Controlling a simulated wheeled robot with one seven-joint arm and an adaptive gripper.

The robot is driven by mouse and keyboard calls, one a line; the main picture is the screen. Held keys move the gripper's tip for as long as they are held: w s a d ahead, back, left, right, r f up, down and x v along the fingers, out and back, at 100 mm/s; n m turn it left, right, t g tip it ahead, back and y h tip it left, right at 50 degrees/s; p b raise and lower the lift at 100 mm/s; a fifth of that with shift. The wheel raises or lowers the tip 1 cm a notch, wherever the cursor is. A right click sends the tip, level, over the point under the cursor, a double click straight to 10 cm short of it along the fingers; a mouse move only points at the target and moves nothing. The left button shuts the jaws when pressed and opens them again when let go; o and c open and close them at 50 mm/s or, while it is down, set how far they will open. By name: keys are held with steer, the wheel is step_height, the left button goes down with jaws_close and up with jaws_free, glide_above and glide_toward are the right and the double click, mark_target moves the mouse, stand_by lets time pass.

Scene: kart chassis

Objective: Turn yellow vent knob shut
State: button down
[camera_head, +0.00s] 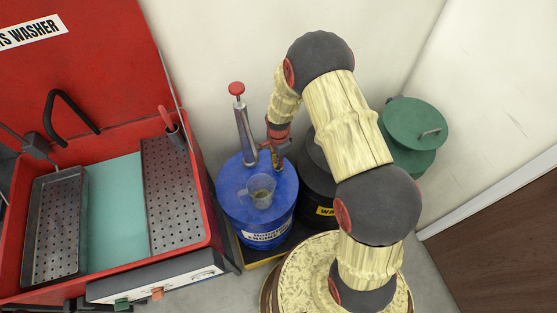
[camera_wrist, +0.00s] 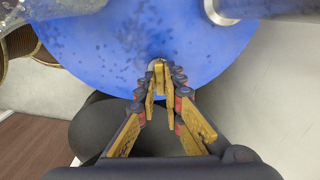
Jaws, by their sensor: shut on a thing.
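My gripper (camera_head: 278,162) points down at the lid's back right edge. In the wrist view my gripper (camera_wrist: 162,78) has its fingers closed around a small yellow knob (camera_wrist: 159,76) near the lid's rim. The fingers hide most of the knob, and its turned angle cannot be made out. In the head view my gripper and arm hide the knob.
A grey hand pump (camera_head: 243,130) with a red top rises from the lid, close to my gripper. A clear measuring jug (camera_head: 260,194) stands on the lid. A black drum (camera_head: 317,185) and a green can (camera_head: 415,125) are to the right. A red parts washer (camera_head: 212,215) is at left.

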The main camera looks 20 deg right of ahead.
steer(key=shift+m, duration=0.8)
steer(key=c, duration=2)
jaws_free()
steer(key=shift+o, duration=0.4)
step_height(320, 180, up, 12)
